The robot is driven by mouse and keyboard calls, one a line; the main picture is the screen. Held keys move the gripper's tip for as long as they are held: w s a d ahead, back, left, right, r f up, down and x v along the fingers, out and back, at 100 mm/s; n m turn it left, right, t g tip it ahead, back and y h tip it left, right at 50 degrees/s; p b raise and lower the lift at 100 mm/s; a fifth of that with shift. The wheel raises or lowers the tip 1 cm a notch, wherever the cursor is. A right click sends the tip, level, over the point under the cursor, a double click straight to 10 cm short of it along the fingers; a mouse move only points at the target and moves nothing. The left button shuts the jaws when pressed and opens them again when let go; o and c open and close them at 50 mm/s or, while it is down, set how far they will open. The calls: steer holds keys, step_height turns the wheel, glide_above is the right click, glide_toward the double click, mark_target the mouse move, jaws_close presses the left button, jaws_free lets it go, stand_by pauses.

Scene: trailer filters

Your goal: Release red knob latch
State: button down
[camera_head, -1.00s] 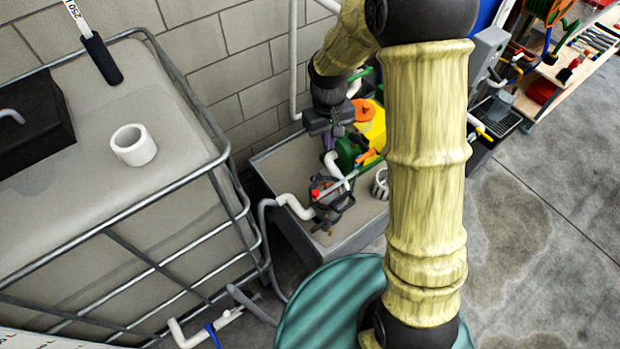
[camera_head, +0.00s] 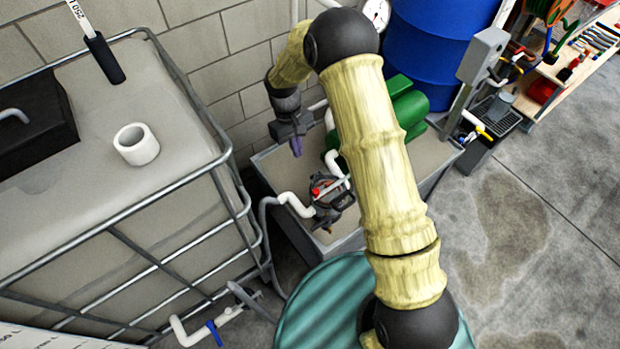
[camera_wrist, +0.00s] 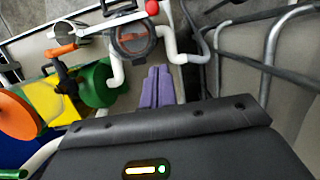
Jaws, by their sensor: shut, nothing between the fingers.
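The red knob (camera_head: 315,191) sits on a dark round housing (camera_head: 335,198) with white pipes on both sides, in the tray at the middle of the head view. In the wrist view the red knob (camera_wrist: 152,7) is at the top, on a light bar across the round housing (camera_wrist: 133,38). My gripper (camera_head: 296,148) hangs above and behind the housing in the head view, apart from it. In the wrist view its purple fingers (camera_wrist: 156,86) are together and empty, pointing toward the housing and knob without touching them.
White pipes (camera_wrist: 172,45) bend close beside the fingers. A green rounded part (camera_wrist: 98,84), a yellow part (camera_wrist: 48,102) and an orange disc (camera_wrist: 15,117) stand left in the wrist view. A caged tank (camera_head: 190,110) is left, and a blue barrel (camera_head: 432,50) behind.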

steer(key=s+d+f+p, duration=0.3)
steer(key=s+f, duration=0.2)
steer(key=f, duration=0.3)
steer(key=shift+d+f+p, duration=0.2)
steer(key=shift+f+p, duration=0.1)
steer(key=shift+p, duration=0.05)
steer(key=shift+s+a+n, duration=0.15)
steer(key=shift+s+n, duration=0.05)
steer(key=shift+n, duration=0.1)
